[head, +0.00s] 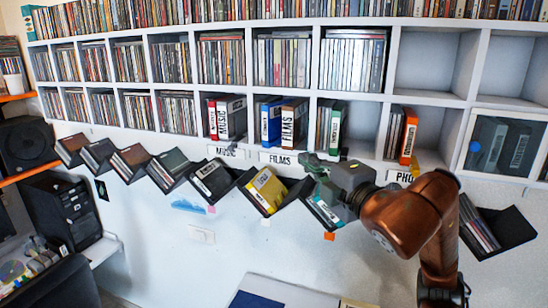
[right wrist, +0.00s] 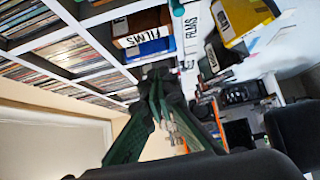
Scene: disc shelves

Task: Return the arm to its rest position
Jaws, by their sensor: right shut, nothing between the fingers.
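My right arm, copper-coloured, comes in from the lower right in the head view and reaches left across the front of the shelves. My right gripper (head: 308,163) has dark green fingers and is shut and empty. It is in front of the wall just below the bottom shelf row, near the FILMS label (head: 279,158). In the right wrist view the fingers (right wrist: 158,82) meet at their tips with nothing between them. My gripper and forearm hide part of the lower holders and of the label beginning PHO (head: 399,176). My left gripper is not in view.
Another holder (head: 508,230) hangs at right. A black computer tower (head: 62,212) stands at left. The wall below the holders is mostly clear.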

